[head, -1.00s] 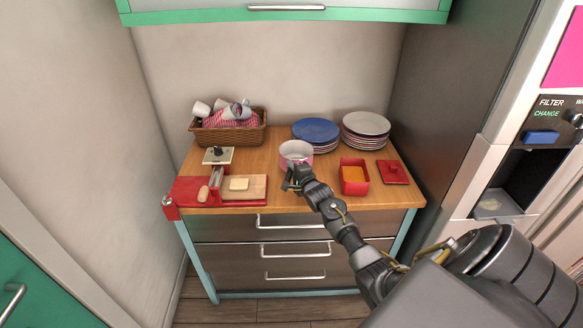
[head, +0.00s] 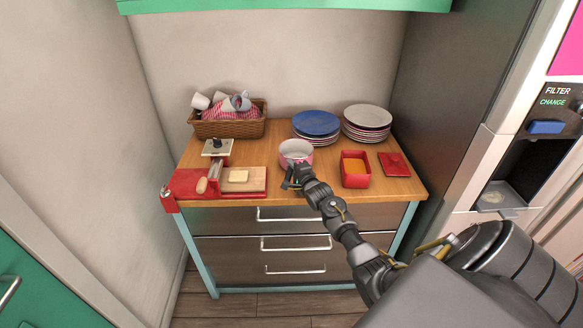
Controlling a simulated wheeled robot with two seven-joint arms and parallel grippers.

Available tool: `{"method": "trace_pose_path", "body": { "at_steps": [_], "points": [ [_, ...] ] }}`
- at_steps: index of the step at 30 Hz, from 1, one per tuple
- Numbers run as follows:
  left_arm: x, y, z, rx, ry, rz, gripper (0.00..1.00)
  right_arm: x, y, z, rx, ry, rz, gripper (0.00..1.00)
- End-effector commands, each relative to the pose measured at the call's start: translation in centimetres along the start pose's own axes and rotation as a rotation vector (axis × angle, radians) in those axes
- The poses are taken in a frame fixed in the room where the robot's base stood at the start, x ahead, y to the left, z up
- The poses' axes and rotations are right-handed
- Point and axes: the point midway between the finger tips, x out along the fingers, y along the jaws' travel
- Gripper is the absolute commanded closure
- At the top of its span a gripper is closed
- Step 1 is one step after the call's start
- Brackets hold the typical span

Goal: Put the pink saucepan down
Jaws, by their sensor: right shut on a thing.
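The pink saucepan (head: 296,152) is on or just above the wooden counter, near its middle, upright, with its pale inside facing up. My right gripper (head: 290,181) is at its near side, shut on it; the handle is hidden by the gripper. I cannot tell from this angle whether the pan's base touches the wood. My left gripper is not in the head view.
A red box with orange contents (head: 355,180) and a red lid (head: 394,164) lie to the right. Plate stacks (head: 316,124) (head: 367,120) and a basket of cups (head: 230,128) stand behind. A red slicer (head: 186,184) and a board with butter (head: 256,184) are left.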

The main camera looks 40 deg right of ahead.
Motion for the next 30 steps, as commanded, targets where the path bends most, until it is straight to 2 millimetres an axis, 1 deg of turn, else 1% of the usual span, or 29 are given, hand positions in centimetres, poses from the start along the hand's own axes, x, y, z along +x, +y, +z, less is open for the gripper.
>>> {"method": "trace_pose_path", "body": {
  "at_steps": [3, 16, 29, 30],
  "points": [
    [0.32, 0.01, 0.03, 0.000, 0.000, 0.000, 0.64, 0.09, 0.23, -0.03, 0.000, 0.000, -0.005, 1.00],
    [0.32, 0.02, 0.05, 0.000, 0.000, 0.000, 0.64, 0.09, 0.28, -0.07, -0.001, 0.000, -0.005, 1.00],
    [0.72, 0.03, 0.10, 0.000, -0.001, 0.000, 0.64, 0.16, 0.89, -0.13, -0.001, 0.000, -0.005, 1.00],
    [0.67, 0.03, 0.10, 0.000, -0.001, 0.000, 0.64, 0.15, 0.84, -0.13, -0.001, 0.000, -0.005, 0.82]
  ]
}}
